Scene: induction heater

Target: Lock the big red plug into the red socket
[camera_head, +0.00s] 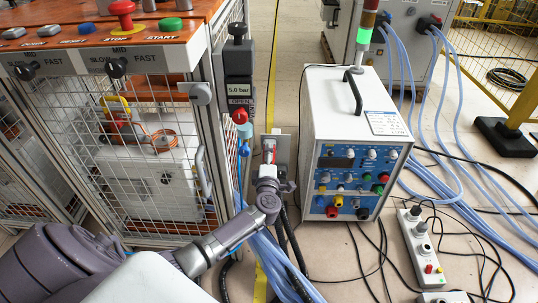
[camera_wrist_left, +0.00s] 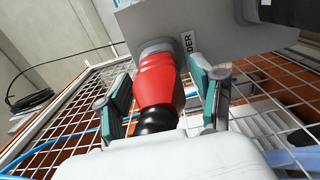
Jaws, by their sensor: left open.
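The big red plug (camera_wrist_left: 157,82) shows in the left wrist view, with a black rear end (camera_wrist_left: 156,121). Its front meets a grey round collar (camera_wrist_left: 155,47) on a grey panel, which appears to be the socket; I cannot tell whether it is locked. My left gripper (camera_wrist_left: 162,98) is open, with one finger on each side of the plug and a visible gap at both sides. In the head view my left gripper (camera_head: 268,160) is at the grey plate (camera_head: 283,146) between cage and heater, largely hiding the plug. My right gripper is not in view.
The white induction heater (camera_head: 345,120) stands just right of my left gripper. The mesh cage (camera_head: 150,150) with its orange control top is on the left. Blue hoses and black cables hang below the gripper. A power strip (camera_head: 420,245) lies on the floor at right.

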